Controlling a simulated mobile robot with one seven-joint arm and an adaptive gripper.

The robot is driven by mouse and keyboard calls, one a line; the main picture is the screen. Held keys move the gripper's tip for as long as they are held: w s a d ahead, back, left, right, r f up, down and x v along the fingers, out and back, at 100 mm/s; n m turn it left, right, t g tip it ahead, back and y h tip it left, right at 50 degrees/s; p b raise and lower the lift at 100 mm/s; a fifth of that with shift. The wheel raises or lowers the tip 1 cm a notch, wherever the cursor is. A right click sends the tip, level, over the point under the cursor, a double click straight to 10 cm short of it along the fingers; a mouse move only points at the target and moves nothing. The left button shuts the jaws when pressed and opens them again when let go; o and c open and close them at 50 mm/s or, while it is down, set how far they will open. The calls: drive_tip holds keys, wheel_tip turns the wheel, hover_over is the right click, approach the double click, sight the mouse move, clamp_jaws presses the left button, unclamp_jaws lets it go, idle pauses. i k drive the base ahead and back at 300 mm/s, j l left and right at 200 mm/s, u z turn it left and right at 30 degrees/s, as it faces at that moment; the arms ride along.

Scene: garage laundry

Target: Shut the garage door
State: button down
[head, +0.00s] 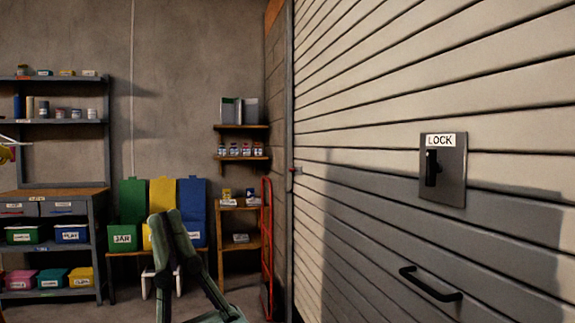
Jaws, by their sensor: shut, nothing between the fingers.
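The garage door (400,90), made of pale horizontal slats, fills the right of the head view. Its lower edge is out of the picture, so I cannot see whether it meets the floor. A grey lock plate (455,180) labelled LOCK carries a black lever that points straight up and down. A black pull handle (430,284) is fixed lower on the door. My gripper (165,218) is at the bottom middle, pointing up, left of the door and apart from it. Its fingers are shut and hold nothing.
A red hand truck (266,245) stands beside the door's left frame. Wooden shelves (240,158) with jars and binders hang behind it. Green, yellow and blue bins (188,205) stand at the back wall. A workbench (55,196) with labelled boxes is at the left.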

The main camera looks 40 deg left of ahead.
sight(489, 85)
drive_tip(key=i+j+u, duration=0.4)
drive_tip(key=i+j, duration=1)
drive_tip(key=j, duration=0.45)
drive_tip(key=i+j+u, duration=0.35)
drive_tip(key=i+j, duration=1.05)
drive_tip(key=i, duration=0.2)
